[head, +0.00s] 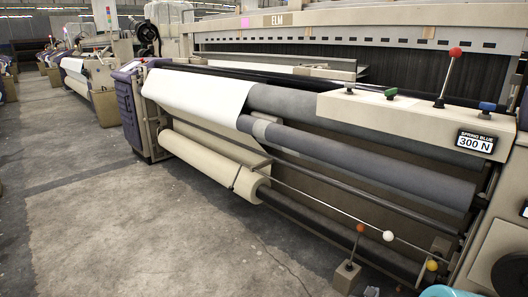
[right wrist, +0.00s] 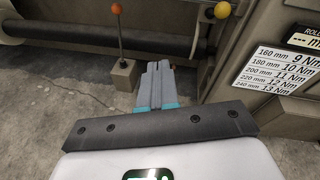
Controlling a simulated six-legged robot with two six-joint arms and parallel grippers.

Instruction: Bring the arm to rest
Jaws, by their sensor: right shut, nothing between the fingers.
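My right gripper (right wrist: 158,68) shows in the right wrist view. Its two grey fingers are together, with nothing between them. They point forward, above the floor and in front of the loom's lower side. A small block with an orange-knobbed lever (right wrist: 118,48) stands just left of the fingertips; the two appear apart. My left gripper is in neither view.
The loom (head: 340,150) fills the right of the head view, with a white cloth roll (head: 200,92). The lever block (head: 347,277) stands on the floor before it. Rods with white (head: 388,236) and yellow (head: 432,265) knobs stick out nearby. The concrete aisle (head: 90,210) at left is clear.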

